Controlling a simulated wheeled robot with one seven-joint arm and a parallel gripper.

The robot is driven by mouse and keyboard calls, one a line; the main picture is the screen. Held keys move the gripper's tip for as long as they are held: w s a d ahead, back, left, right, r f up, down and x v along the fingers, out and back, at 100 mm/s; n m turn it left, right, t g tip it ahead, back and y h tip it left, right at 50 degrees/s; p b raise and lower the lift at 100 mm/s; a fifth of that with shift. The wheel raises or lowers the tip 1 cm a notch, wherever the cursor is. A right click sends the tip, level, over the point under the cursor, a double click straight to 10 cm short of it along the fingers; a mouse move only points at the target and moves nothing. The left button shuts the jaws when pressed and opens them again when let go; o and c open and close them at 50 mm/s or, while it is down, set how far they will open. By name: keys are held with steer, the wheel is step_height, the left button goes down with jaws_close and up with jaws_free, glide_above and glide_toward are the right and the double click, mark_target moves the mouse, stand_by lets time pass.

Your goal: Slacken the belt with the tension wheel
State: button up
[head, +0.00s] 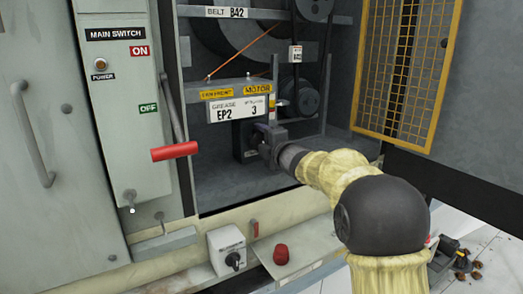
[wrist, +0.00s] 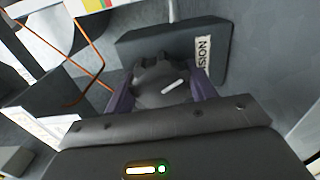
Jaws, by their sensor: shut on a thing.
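My gripper (head: 264,138) reaches into the open cabinet and is shut on the tension wheel, low in the bay. In the wrist view the tension wheel (wrist: 165,85) is a dark lobed knob with a white mark, held between the two fingers of my gripper (wrist: 162,98). Behind it is a dark box with a partly hidden label (wrist: 203,46) ending in "ISION". In the head view my gripper hides most of the wheel. A dark belt (head: 326,82) runs down toward the motor pulley (head: 298,98), right of the gripper.
An open yellow mesh guard (head: 408,65) stands at the right. The main switch's red handle (head: 174,151) is down, near the OFF label. A plate (head: 237,110) reading "EP2 3" hangs just above my gripper.

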steer(key=n+b, duration=0.3)
steer(key=shift+a+f+n, duration=0.1)
steer(key=shift+f+n, duration=0.15)
steer(key=shift+n, duration=0.05)
steer(key=shift+r+n+b, duration=0.15)
steer(key=shift+n+b, duration=1)
steer(key=shift+n, duration=0.75)
steer(key=o, duration=1)
steer(key=shift+r, duration=0.15)
steer(key=shift+s, duration=0.15)
